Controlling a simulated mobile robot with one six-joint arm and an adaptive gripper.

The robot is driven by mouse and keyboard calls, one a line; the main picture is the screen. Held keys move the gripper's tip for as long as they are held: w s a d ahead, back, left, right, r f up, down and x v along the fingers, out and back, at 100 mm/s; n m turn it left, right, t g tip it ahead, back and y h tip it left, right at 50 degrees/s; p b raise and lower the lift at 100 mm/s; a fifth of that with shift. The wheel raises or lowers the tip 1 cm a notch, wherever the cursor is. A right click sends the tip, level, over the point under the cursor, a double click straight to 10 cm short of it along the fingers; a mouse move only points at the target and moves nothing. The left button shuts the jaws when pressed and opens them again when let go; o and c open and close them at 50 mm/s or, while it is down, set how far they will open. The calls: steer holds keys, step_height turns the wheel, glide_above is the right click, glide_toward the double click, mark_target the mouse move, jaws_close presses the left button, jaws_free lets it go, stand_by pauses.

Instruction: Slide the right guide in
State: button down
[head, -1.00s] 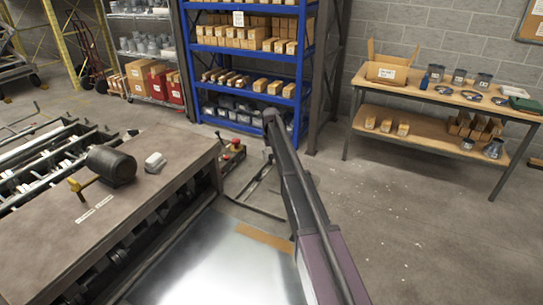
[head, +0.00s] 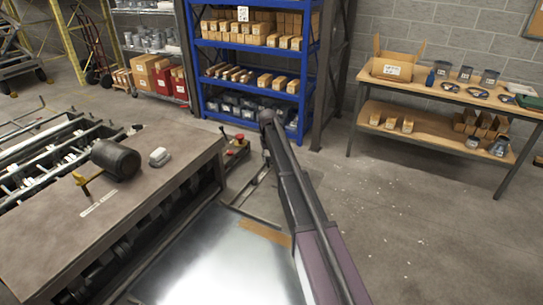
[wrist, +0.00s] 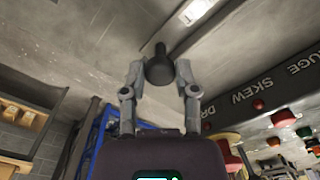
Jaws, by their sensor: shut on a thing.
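In the wrist view my gripper (wrist: 160,72) has both fingers closed in around a dark round knob (wrist: 160,68) with a short stem. It is shut on this knob, which sits in front of a grey surface. I cannot tell from the picture whether the knob belongs to the right guide. In the head view my arm reaches away from the lower right and its end hides the gripper. A shiny sheet (head: 215,262) with a brown strip along one edge lies beside the arm. No right guide can be clearly made out.
A machine table (head: 120,205) with a dark motor (head: 116,158) stands left. A red-button box (head: 238,141) sits beyond the sheet. Blue shelving (head: 302,90) and a wooden workbench (head: 440,90) stand behind. The wrist view shows a labelled panel (wrist: 262,88) with coloured knobs.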

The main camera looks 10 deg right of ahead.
steer(key=shift+s+a, duration=0.2)
steer(key=shift+s, duration=0.05)
steer(key=shift+c, duration=2)
jaws_free()
steer(key=shift+f, duration=0.1)
steer(key=shift+w, duration=0.1)
steer(key=shift+m, duration=0.9)
steer(key=s+d, duration=0.1)
steer(key=s, duration=1.2)
steer(key=s+d, duration=0.2)
steer(key=s, duration=1.1)
steer(key=s+d, duration=0.1)
steer(key=s, duration=1.3)
steer(key=shift+s+d, duration=0.1)
steer(key=shift+d, duration=0.05)
